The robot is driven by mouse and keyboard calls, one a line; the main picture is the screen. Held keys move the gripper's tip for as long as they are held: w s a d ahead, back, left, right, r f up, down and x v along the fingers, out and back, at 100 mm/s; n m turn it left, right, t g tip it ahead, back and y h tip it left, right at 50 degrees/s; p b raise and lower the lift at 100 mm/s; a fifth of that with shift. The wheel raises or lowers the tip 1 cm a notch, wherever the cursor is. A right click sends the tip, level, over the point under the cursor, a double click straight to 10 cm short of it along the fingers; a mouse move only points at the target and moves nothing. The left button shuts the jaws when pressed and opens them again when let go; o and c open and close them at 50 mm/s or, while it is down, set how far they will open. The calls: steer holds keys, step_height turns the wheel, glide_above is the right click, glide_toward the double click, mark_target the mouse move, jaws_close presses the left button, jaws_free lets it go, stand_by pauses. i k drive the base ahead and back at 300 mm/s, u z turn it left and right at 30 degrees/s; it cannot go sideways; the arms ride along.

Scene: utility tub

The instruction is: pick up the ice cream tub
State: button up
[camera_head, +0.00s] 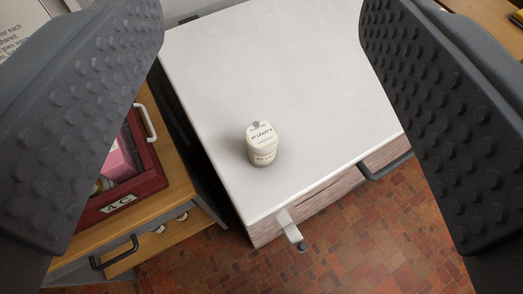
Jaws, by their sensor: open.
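The ice cream tub (263,151) is a small off-white tub with dark lettering on its lid and side. It stands upright on the white top of a cabinet (290,65), towards the front edge. My gripper (255,235) is open, with one dark, studded finger at the left of the picture and one at the right. The tub shows in the gap between the fingers, further away and touching neither. Nothing is held.
A red box (140,180) with a white handle and a pink item inside sits on a wooden cabinet (183,195) at left. A metal latch (289,229) juts from the white cabinet's front edge. The white top around the tub is clear. Red-brown tiles (350,250) cover the floor.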

mark_target(262, 136)
steer(key=u, duration=0.55)
steer(key=k, duration=1.35)
steer(key=z, duration=0.75)
steer(key=i, duration=1)
steer(key=u, duration=0.05)
